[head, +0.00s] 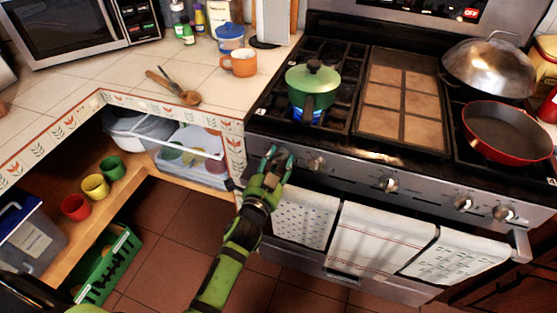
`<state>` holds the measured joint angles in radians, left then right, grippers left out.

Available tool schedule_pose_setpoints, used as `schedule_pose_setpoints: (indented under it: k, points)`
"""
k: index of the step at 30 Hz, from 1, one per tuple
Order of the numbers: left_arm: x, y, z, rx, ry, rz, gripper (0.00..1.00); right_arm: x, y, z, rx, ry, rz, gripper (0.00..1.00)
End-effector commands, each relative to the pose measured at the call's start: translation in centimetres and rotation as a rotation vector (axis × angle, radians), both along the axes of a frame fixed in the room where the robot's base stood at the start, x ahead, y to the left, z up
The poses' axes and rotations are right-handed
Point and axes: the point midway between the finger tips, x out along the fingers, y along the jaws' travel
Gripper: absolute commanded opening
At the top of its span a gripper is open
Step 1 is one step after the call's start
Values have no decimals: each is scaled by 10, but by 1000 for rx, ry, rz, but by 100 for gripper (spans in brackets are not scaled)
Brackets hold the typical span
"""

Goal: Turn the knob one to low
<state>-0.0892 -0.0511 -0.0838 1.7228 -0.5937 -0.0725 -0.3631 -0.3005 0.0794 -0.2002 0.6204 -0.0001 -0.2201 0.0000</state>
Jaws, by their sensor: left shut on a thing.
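The stove (345,165) has a row of knobs along its front panel. My left gripper (277,160) is at the leftmost knob (270,154), with its fingers shut around it; the fingers hide much of this knob, so its setting cannot be read. The second knob (317,164) is just to the right of the gripper and free. A blue flame shows under the green pot (313,84) on the left burner. My right gripper is not in view.
Further knobs (388,184) sit to the right. Towels (375,240) hang on the oven handle below the panel. A red pan (508,130) and a domed lid (490,68) are on the right burners. An orange mug (240,63) and wooden spoon (188,97) lie on the tiled counter.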

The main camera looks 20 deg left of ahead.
Motion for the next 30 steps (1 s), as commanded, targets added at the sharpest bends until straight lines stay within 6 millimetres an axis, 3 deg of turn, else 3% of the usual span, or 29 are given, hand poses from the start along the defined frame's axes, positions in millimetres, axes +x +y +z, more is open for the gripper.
schedule_pose_setpoints:
  k: [9,24,25,26,30]
  points:
    - [0,6,-2,-111,8,10,13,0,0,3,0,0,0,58]
    - [-1,6,-6,-127,18,12,13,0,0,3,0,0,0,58]
    - [-1,6,-6,-127,18,12,54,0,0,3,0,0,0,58]
    - [-1,6,-6,-127,18,13,66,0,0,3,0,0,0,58]
    - [-1,5,-6,-126,17,10,69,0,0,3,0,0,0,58]
